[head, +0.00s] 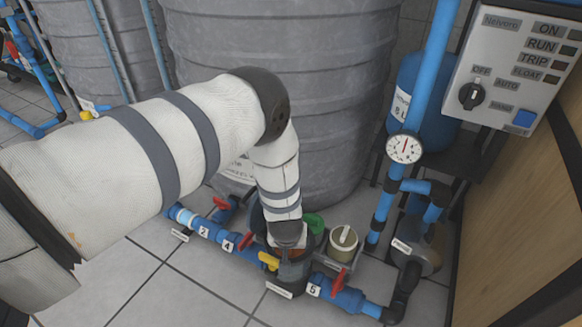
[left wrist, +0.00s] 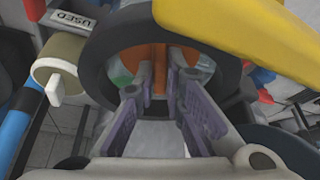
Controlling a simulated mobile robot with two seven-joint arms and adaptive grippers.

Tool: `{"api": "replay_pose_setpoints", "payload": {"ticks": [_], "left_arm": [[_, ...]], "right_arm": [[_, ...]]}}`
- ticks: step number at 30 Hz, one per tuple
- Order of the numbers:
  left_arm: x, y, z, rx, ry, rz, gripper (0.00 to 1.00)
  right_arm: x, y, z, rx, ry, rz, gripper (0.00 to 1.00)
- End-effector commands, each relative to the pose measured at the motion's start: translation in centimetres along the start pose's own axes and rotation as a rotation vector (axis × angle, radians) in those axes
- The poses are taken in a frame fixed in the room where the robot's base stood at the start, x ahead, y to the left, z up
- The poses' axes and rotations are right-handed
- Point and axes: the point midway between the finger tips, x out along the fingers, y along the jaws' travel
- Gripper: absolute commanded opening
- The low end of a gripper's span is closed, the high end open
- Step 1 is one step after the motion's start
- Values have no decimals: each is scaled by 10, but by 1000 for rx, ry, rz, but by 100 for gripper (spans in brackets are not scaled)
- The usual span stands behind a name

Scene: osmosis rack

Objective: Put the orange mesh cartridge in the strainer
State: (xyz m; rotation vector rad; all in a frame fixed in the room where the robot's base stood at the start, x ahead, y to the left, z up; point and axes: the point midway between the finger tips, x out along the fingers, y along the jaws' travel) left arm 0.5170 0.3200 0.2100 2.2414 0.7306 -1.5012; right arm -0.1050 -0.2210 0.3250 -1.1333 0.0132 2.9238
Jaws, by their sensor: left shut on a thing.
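My left gripper (left wrist: 163,82) reaches down into the dark round opening of the strainer (left wrist: 105,48). Its fingers are shut on the orange mesh cartridge (left wrist: 158,57), which shows between and beyond the fingertips, inside the ring. Whether the cartridge is fully seated I cannot tell. In the head view my left arm comes in from the left, and the wrist hangs over the strainer (head: 287,284). The arm and the gripper hide most of the cartridge there. My right gripper is in neither view.
A cream cap-like part (head: 343,240) sits in a grey tray right of the strainer; a USED label (left wrist: 73,19) is beside it. A yellow handle (head: 268,261) and red valve handles (head: 339,280) stand close by. A large grey tank (head: 330,100) rises behind.

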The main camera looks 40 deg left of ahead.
Motion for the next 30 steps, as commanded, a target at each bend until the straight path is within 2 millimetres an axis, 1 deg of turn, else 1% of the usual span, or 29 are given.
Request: {"api": "replay_pose_setpoints", "payload": {"ticks": [2,7,8,9,10,17,20,23,27,30], "left_arm": [[-2,0,-1,0,1,0,0],[3,0,1,1,0,0,0],[2,0,1,1,0,0,17],[2,0,1,1,0,0,26],[2,0,1,1,0,0,30],[2,0,1,1,0,0,30],[-4,0,-2,0,1,1,30],[-26,1,-4,0,2,3,30],[-69,1,-6,0,5,5,30],[-94,1,-5,1,5,5,30]], "right_arm": [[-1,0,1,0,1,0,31],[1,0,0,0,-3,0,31],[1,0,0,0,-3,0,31],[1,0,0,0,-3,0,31],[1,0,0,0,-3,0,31],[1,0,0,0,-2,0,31],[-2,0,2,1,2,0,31],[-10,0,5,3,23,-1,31],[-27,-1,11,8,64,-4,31],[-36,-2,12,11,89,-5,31]]}}
